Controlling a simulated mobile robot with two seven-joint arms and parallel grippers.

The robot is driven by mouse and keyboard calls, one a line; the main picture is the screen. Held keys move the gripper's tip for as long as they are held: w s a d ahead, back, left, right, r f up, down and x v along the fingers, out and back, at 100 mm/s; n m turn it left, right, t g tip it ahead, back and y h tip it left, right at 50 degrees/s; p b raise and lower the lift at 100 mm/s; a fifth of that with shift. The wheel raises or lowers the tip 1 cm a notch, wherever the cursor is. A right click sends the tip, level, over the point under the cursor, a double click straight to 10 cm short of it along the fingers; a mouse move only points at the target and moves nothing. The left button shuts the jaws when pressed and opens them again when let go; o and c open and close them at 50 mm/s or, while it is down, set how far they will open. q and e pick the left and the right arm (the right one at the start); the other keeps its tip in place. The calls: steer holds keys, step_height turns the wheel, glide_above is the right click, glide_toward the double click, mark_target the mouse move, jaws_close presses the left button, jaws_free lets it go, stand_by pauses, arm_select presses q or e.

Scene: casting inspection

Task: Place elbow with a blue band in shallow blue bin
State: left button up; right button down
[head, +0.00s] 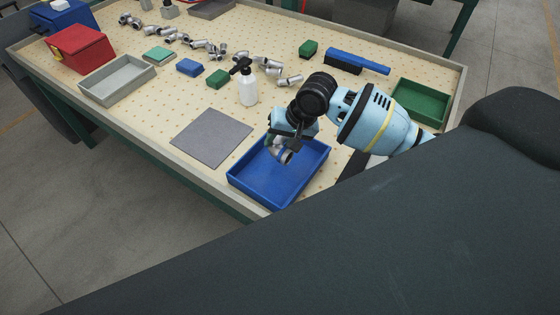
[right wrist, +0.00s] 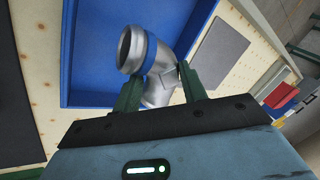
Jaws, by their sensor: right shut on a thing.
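A grey metal elbow with a blue band (right wrist: 145,57) is held between the fingers of my right gripper (right wrist: 160,85) in the right wrist view. In the head view the elbow (head: 287,156) shows partly below my right gripper (head: 284,146), which covers some of it. The shallow blue bin (head: 252,187) stands near the table's front edge. The elbow is over the bin's inside; I cannot tell whether it touches the floor. The bin also shows in the right wrist view (right wrist: 90,50) behind the elbow. My left gripper is not in view.
A grey mat (head: 211,138) lies left of the bin. A white spray bottle (head: 248,88) stands behind it. A green bin (head: 421,103) is at the right. Several metal fittings (head: 200,43), a grey tray (head: 117,80) and a red bin (head: 80,50) lie farther back.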

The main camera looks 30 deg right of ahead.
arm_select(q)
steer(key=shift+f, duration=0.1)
arm_select(e)
steer(key=shift+w+f, duration=0.15)
steer(key=shift+f, duration=1.05)
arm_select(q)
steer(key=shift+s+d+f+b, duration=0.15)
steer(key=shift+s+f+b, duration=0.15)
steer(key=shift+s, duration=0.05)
arm_select(e)
steer(key=shift+f, duration=2.5)
steer(key=c, duration=0.8)
jaws_free()
steer(key=shift+f, duration=0.2)
steer(key=shift+d+r, duration=0.1)
steer(key=shift+r, duration=0.45)
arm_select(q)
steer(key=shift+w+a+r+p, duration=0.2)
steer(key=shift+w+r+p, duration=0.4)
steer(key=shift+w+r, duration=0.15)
arm_select(e)
steer(key=v, duration=1.1)
steer(key=shift+s, duration=0.2)
steer(key=shift+d+r, duration=0.1)
